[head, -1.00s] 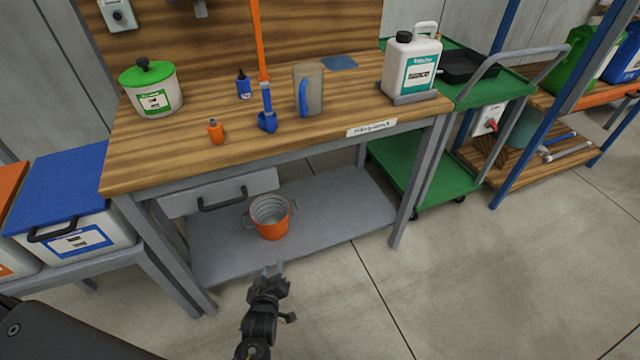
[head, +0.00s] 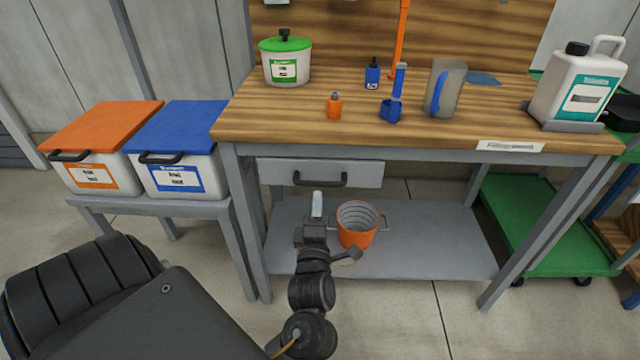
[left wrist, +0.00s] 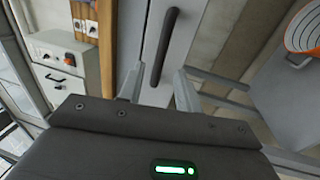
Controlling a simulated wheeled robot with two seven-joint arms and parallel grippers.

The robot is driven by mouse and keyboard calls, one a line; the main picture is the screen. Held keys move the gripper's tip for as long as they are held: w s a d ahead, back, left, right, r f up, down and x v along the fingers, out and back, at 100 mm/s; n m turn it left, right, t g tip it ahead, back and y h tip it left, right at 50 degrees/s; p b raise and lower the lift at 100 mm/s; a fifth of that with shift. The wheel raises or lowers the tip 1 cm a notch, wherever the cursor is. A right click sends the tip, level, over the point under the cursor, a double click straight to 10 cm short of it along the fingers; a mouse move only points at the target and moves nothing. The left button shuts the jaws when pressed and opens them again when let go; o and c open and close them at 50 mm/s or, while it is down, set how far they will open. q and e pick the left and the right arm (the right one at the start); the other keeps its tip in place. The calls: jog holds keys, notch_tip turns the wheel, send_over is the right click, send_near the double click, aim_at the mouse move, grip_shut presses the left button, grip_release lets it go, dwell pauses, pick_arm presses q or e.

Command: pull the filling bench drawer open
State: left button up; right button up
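The filling bench drawer (head: 275,173) is a light grey front under the left part of the wooden bench top and looks closed. Its dark bar handle (head: 320,180) is free. My left gripper (head: 317,205) is just below and in front of the handle in the head view. In the left wrist view my left gripper (left wrist: 158,88) has its two fingers apart with nothing between them. The handle (left wrist: 162,45) stands ahead of the gap between the fingertips, against the drawer front (left wrist: 185,40). My right gripper is not in view.
An orange bucket (head: 357,235) stands on the grey lower shelf (head: 430,240), right of my left gripper. Blue-lidded (head: 180,180) and orange-lidded (head: 90,175) bins stand on a low stand at left.

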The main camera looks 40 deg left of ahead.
aim_at(319, 183)
pick_arm(q)
jog(key=x, duration=0.7)
jog(key=shift+w+a, duration=0.15)
jog(key=shift+a, duration=0.05)
jog(key=shift+c, duration=0.2)
grip_shut()
